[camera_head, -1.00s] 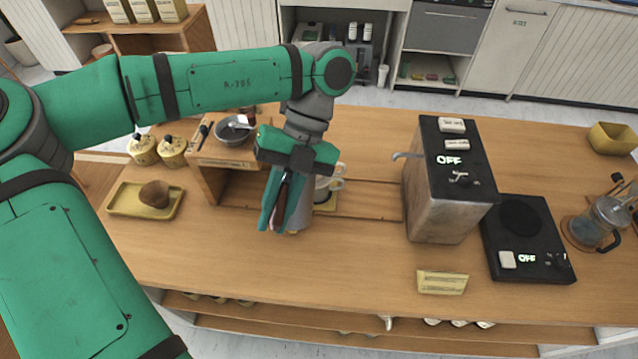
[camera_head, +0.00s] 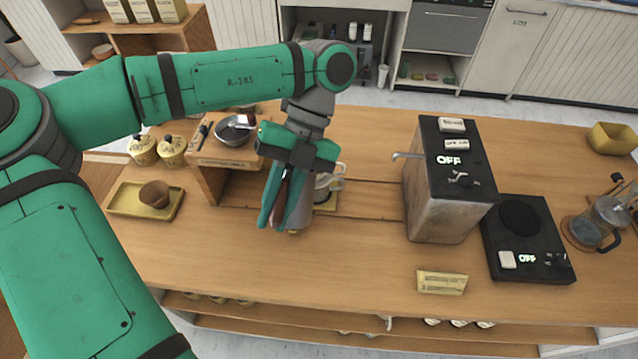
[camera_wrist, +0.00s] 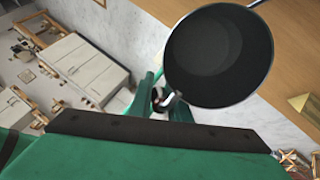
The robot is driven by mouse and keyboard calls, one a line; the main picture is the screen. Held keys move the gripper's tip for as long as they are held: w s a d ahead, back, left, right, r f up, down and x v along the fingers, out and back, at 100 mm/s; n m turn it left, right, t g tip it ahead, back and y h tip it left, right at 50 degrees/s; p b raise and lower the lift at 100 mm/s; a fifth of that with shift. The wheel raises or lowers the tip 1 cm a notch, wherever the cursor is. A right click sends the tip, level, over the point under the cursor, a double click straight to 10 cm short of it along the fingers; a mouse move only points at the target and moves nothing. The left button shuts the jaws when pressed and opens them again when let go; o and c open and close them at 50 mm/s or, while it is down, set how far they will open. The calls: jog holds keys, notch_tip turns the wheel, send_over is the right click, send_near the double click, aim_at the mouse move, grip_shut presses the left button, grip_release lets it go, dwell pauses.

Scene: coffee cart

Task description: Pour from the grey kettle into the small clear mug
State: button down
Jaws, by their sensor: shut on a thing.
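My gripper (camera_head: 275,220) is over the middle of the counter, its fingers pointing down, shut on the grey kettle. A brown strip, probably the kettle's handle, shows between the fingers. The kettle's grey body (camera_head: 303,213) is mostly hidden behind the fingers in the head view. In the wrist view a large dark round shape (camera_wrist: 220,55), probably the kettle, is just beyond the fingers. My gripper partly hides the mug. I cannot see any liquid stream.
A wooden shelf box (camera_head: 208,180) with a bowl (camera_head: 233,130) is left of the gripper. A yellow tray (camera_head: 120,200) with a brown cup (camera_head: 154,194) is farther left. A dark-topped machine (camera_head: 450,170) and a black hot plate (camera_head: 535,265) stand right. The front counter is mostly clear.

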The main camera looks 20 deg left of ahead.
jog(key=shift+r, duration=0.1)
dwell(0.3)
jog(key=shift+w+r+g, duration=0.1)
jog(key=shift+r+g, duration=0.2)
jog(key=shift+r, duration=0.05)
jog(key=shift+w+r, duration=0.1)
jog(key=shift+r, duration=0.2)
dwell(0.4)
jog(key=shift+f, duration=0.15)
dwell(1.1)
jog(key=shift+s+f+t, duration=0.3)
jog(key=shift+f+t, duration=0.2)
jog(key=shift+f, duration=0.4)
jog(key=shift+w+r, duration=0.1)
jog(key=shift+r+g, duration=0.3)
jog(key=shift+r, duration=0.15)
dwell(0.4)
jog(key=shift+w+r, duration=0.15)
jog(key=shift+r, duration=0.15)
